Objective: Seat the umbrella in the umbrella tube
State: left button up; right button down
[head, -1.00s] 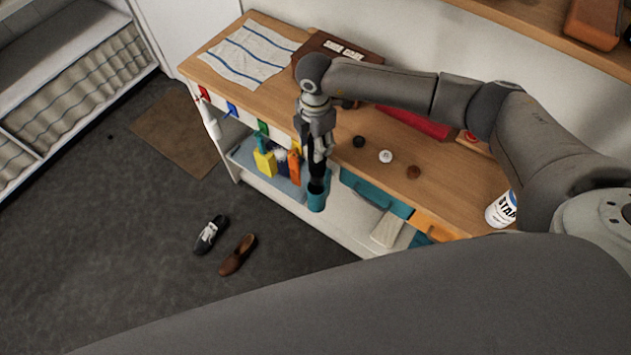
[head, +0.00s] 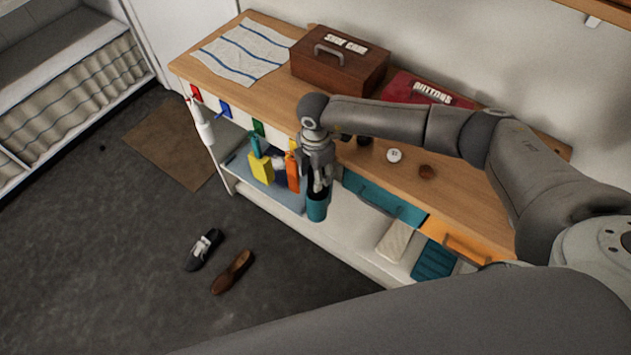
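The teal umbrella tube (head: 317,209) stands upright at the front edge of the bench, below the drawer fronts. My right gripper (head: 320,184) is just above the tube's mouth, pointing down, with its fingers around the top of the dark umbrella (head: 311,187). Only a little of the umbrella shows between the fingers and the rim; its lower part is hidden inside the tube. The fingers look closed on it, though the contact is small and dark. My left gripper is out of view.
The bench (head: 260,92) holds a striped cloth (head: 242,54), a brown box (head: 338,68), a red mittens case (head: 425,88) and small round items. Yellow (head: 261,168) and orange (head: 293,172) items stand left of the tube. Two shoes (head: 203,250) lie on the open floor.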

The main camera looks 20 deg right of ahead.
jog(key=shift+f+b, duration=0.85)
jog(key=shift+f, duration=0.7)
jog(key=shift+f, duration=0.1)
jog(key=c, duration=0.8)
grip_release()
